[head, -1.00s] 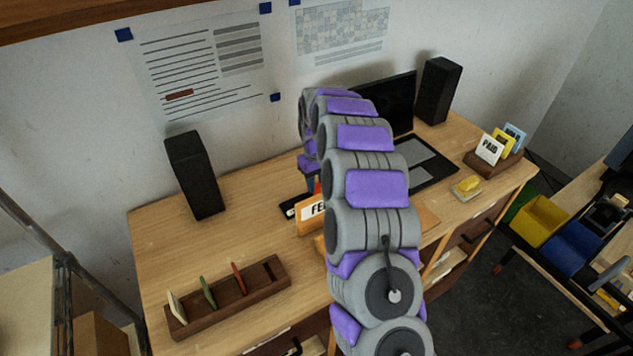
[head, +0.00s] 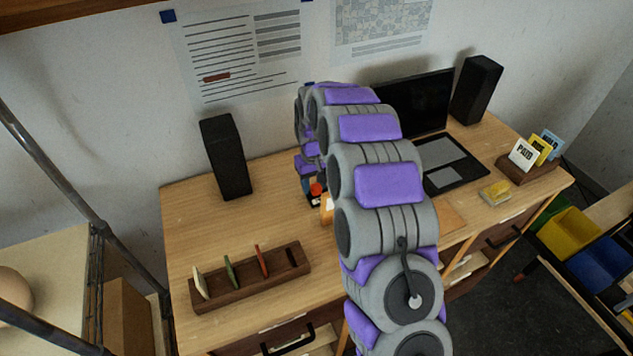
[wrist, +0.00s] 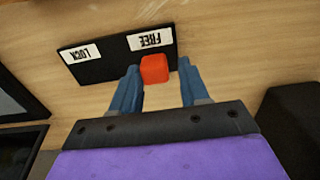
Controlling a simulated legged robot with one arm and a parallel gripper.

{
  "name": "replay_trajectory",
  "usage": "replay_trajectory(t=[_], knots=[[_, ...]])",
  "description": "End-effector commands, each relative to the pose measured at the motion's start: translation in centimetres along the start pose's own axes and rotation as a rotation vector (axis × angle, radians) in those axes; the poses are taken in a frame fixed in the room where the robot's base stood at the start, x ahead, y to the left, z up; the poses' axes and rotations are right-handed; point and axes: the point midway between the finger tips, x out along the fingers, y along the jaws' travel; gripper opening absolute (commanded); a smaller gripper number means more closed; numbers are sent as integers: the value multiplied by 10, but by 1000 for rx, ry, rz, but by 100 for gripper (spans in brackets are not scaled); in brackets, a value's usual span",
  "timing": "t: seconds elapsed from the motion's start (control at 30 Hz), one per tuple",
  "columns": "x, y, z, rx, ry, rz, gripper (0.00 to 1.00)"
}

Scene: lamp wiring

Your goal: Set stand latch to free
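The stand latch is a black plate (wrist: 103,67) with a white LOCK label (wrist: 81,55) and a white FREE label (wrist: 150,40), seen upside down in the wrist view. Its red knob (wrist: 155,69) sits at the FREE end, just below that label in the picture. My gripper (wrist: 160,68) is open, with one blue finger on each side of the knob. The left finger is close to the knob; a gap shows on the right. In the head view the red knob (head: 316,189) shows below my gripper, and my arm hides much of the latch.
A laptop (head: 450,160) and two black speakers (head: 226,157) stand on the desk (head: 190,235). A wooden rack (head: 250,280) with several coloured cards lies at the front left. An orange item (head: 326,209) is partly hidden behind my arm.

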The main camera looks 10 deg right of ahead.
Motion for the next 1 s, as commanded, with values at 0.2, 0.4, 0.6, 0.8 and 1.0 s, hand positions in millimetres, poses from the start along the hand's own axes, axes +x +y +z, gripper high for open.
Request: replay_trajectory(t=[0.2,0.4,0.6,0.8,1.0], knots=[[0,2,0,0,0,0,57],[-3,4,0,0,2,-1,57],[-29,2,-1,0,5,1,57],[-72,1,-2,0,4,2,57],[-117,-1,-3,0,4,2,57]])
